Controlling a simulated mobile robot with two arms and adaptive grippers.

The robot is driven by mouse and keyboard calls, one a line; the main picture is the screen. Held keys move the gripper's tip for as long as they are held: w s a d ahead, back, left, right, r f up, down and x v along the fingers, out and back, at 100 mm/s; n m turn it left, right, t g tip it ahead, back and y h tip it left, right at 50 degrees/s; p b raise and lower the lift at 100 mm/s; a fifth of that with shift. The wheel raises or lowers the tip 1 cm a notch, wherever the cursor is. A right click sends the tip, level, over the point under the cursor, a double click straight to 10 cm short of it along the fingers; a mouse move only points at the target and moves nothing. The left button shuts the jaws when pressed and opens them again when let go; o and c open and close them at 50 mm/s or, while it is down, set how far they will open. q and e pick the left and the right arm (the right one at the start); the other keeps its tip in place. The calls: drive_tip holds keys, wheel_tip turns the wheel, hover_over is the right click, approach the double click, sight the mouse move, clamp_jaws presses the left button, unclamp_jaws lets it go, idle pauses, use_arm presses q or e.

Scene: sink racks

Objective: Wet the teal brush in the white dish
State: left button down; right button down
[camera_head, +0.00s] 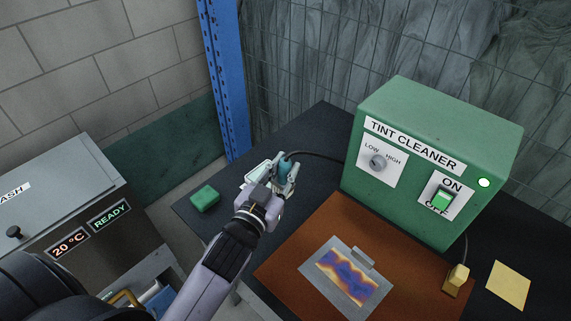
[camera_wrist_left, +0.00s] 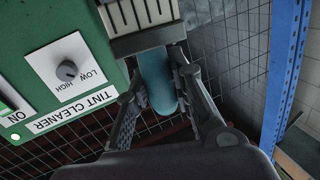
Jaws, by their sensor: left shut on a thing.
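My left gripper (camera_head: 284,178) is shut on the teal brush (camera_head: 290,161) near the back of the dark table. The white dish (camera_head: 256,171) shows only in part, just behind and beside the gripper; the hand hides the rest. I cannot tell whether the brush touches the dish. In the left wrist view the teal handle (camera_wrist_left: 158,78) sits between the two fingers, with a pale slotted block (camera_wrist_left: 140,25) at its end. My right gripper is not in view.
The green tint cleaner (camera_head: 432,160) stands to the right, with a dark cable (camera_head: 320,155) running towards the brush. A green block (camera_head: 204,198) lies left of the hand. A brown mat (camera_head: 290,277) carries a metal plate with coloured tint (camera_head: 347,278). A grey machine (camera_head: 60,190) stands left.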

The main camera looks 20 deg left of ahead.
use_arm(q)
drive_tip(key=w+a+f+m, duration=0.2)
drive_tip(key=w+a+m, duration=0.1)
drive_tip(key=w+a, duration=0.55)
drive_tip(key=shift+g+y, duration=0.3)
drive_tip(key=f+b, duration=0.2)
drive_tip(key=w+f+b, duration=0.1)
drive_tip(key=f+b, duration=0.1)
drive_tip(key=w+d+f+b, duration=0.1)
drive_tip(key=b, duration=0.1)
drive_tip(key=shift+f, duration=0.4)
drive_tip(key=shift+s+f+b, duration=0.1)
drive_tip(key=shift+f+b, duration=0.55)
drive_tip(key=shift+f, duration=0.05)
idle(0.7)
drive_tip(key=shift+d+n, duration=0.1)
drive_tip(key=shift+n, duration=0.2)
wheel_tip(320, 180, up, 7)
drive_tip(key=p, duration=0.7)
drive_tip(key=shift+r, duration=0.1)
